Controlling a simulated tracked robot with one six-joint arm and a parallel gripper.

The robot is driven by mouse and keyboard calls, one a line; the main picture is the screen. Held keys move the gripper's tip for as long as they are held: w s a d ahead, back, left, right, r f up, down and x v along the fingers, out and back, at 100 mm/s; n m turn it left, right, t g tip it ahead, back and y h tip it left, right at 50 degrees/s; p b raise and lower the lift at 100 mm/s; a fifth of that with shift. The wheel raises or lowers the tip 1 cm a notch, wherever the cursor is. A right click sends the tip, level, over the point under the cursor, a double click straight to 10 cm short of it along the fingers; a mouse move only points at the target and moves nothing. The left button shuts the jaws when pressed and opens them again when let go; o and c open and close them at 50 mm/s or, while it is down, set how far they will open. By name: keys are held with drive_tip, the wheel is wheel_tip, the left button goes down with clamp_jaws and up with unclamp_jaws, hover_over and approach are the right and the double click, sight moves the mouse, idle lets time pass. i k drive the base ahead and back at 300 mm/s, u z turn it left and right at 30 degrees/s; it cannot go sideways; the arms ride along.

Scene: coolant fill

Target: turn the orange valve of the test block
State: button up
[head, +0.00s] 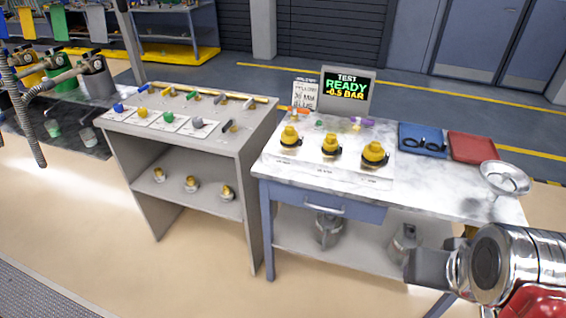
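The test block stands at the back of the marble-topped bench, below the display, and is partly hidden by the pieces in front of it. Its small orange valve (299,110) is at the left end, in front of a white printed card. A green piece (319,123), a yellow piece (356,127) and a purple piece (368,121) sit to its right. My gripper (430,268) is at the lower right, in front of the bench and well apart from the valve. Its fingertips are not clear enough to show whether it is open or shut.
The display (346,90) reads TEST READY -0.5 BAR. Several yellow-topped black fittings (331,145) stand in front of the block. A blue tray (422,138), a red tray (472,147) and a metal bowl (506,178) are to the right. A grey tool stand (245,150) is left of the bench.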

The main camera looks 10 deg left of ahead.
sight(295, 110)
drive_tip(key=k, duration=1.35)
drive_tip(key=u, duration=0.6)
drive_tip(key=i, duration=0.9)
drive_tip(key=u, duration=0.65)
drive_tip(key=i, duration=0.95)
drive_tip(key=z, duration=0.5)
drive_tip(key=i, duration=0.6)
drive_tip(key=z, duration=0.45)
